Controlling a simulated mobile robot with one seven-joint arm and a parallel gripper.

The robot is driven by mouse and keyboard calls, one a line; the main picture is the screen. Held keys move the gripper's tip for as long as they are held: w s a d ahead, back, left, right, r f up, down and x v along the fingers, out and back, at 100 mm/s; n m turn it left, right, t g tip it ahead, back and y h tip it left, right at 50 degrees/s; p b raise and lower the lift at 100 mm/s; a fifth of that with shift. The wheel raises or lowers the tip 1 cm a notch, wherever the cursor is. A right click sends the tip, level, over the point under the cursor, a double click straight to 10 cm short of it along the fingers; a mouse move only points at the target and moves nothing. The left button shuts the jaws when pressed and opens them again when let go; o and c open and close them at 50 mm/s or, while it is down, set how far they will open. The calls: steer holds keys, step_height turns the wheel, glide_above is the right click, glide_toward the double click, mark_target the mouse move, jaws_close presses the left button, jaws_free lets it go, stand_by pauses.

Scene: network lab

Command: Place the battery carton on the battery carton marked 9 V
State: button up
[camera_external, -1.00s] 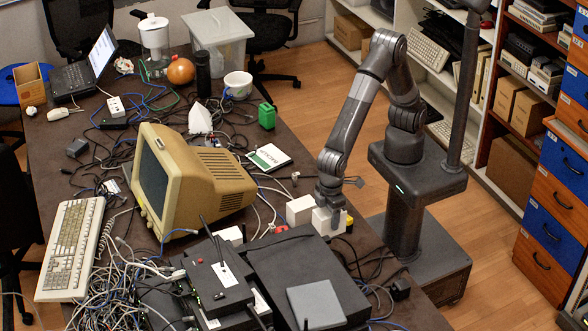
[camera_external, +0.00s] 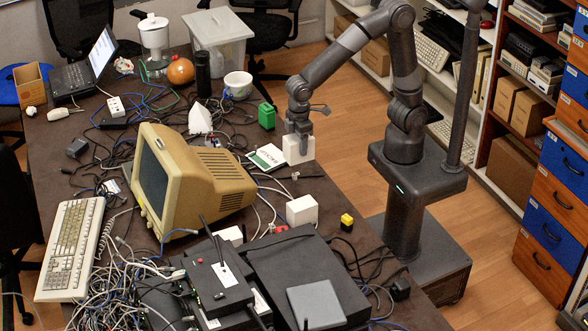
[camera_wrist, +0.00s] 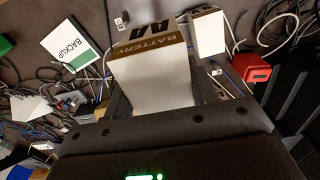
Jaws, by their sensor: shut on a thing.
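My gripper (camera_external: 298,137) is shut on a white battery carton (camera_external: 299,151) near the table's right edge. In the wrist view, the held carton (camera_wrist: 153,80) has a brown top band reading "BATTERY AA" and sits between my fingers. I cannot tell whether its base is clear of the table. A second white carton (camera_external: 302,211) stands on the table, nearer the camera and apart from the held one.
A yellow-black block (camera_external: 346,221) is right of the second carton. A beige monitor (camera_external: 190,180), cables and dark boxes (camera_external: 270,265) crowd the left and front.

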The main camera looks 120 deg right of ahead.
steer(key=shift+w+a+f, duration=0.6)
steer(key=shift+a+f, duration=1.05)
steer(key=shift+f, duration=0.1)
steer(key=shift+w+a+f, duration=0.6)
steer(key=shift+a+f, duration=1.1)
steer(key=shift+w+a+f, duration=0.6)
steer(key=shift+a+f, duration=1.05)
steer(key=shift+f, duration=0.1)
steer(key=o, duration=1.1)
steer(key=shift+f, duration=0.15)
